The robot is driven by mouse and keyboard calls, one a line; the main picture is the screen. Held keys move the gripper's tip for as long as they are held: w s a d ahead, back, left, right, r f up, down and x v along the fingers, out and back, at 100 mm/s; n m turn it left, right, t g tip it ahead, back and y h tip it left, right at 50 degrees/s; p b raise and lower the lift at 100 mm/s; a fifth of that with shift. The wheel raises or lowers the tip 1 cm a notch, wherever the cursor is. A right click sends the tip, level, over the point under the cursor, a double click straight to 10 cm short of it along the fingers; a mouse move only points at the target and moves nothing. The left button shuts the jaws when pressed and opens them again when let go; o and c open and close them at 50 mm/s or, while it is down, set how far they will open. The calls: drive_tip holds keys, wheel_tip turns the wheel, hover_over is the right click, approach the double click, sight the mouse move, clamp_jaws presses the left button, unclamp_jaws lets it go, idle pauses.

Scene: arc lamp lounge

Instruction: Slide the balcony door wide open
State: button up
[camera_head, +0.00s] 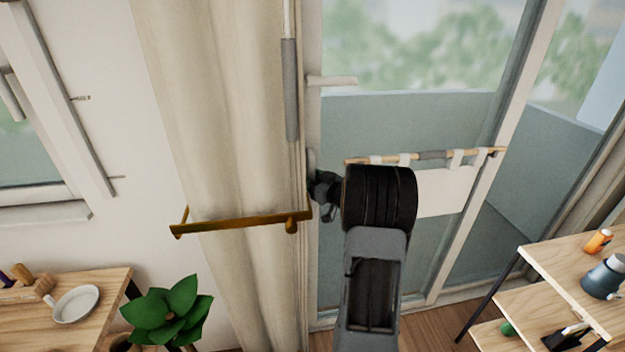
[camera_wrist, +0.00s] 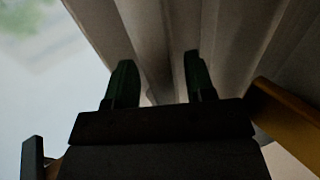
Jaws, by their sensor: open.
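The balcony door (camera_head: 420,115) is a tall glass panel in a pale frame, with greenery and a grey balcony wall behind it. A pale lever-like handle (camera_head: 332,81) sticks out from its left upright. My gripper (camera_head: 322,190) is at that left upright, well below the lever, beside the curtain edge. My arm hides part of the door and most of the gripper. In the wrist view my gripper (camera_wrist: 158,80) has its two dark green fingers apart, with pale upright folds or frame edges beyond them. I cannot tell whether the fingers touch anything.
A beige curtain (camera_head: 215,110) hangs left of the door, with a brass bar (camera_head: 240,222) across it. A plant (camera_head: 170,310) and a wooden table (camera_head: 105,290) stand at lower left. A wooden shelf (camera_head: 565,275) stands at right. A white cloth (camera_head: 445,192) hangs from a rod.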

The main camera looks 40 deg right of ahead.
clamp_jaws()
idle(0.3)
